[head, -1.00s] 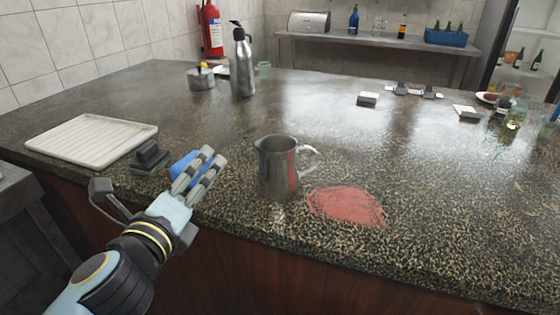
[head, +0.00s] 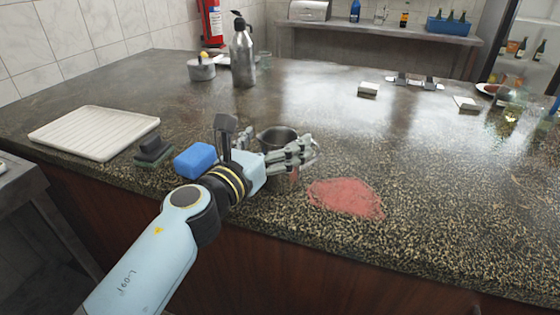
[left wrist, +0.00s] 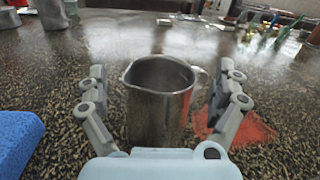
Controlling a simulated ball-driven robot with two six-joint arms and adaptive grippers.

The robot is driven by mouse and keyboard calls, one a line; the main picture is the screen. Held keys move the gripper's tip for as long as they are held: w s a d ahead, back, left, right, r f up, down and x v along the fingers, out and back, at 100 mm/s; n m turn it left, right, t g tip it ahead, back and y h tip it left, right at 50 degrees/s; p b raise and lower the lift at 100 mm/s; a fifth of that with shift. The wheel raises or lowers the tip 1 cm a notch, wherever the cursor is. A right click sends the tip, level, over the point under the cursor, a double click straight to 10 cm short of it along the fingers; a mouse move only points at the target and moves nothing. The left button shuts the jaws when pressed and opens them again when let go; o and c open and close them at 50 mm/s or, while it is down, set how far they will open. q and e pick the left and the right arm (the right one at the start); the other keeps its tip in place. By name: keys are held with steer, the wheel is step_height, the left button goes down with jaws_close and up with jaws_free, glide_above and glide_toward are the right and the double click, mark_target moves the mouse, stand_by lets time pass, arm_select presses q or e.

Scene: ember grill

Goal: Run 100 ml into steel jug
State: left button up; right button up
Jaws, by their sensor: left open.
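The steel jug (head: 276,137) stands upright on the dark speckled counter near its front edge. In the head view my left gripper hides most of its body. In the left wrist view the jug (left wrist: 159,95) stands between the spread fingers, with its handle to the right and its open mouth showing. My left gripper (left wrist: 163,100) is open, with a finger on each side of the jug; the left gripper in the head view (head: 280,150) reaches in from the left. A tall steel flask (head: 243,55) with a black top stands at the back. My right gripper is not in view.
A red patch (head: 345,197) lies on the counter right of the jug. A blue sponge (head: 195,160), a dark scrubber (head: 153,150) and a white ribbed tray (head: 92,133) are to the left. A small pot (head: 201,70) stands further back. The middle of the counter is mostly clear.

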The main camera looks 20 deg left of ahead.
arm_select(q)
steer(key=shift+x, duration=0.8)
steer(key=shift+s, duration=0.1)
steer(key=c, duration=1.8)
steer(key=shift+c, duration=0.2)
steer(key=shift+r, duration=0.1)
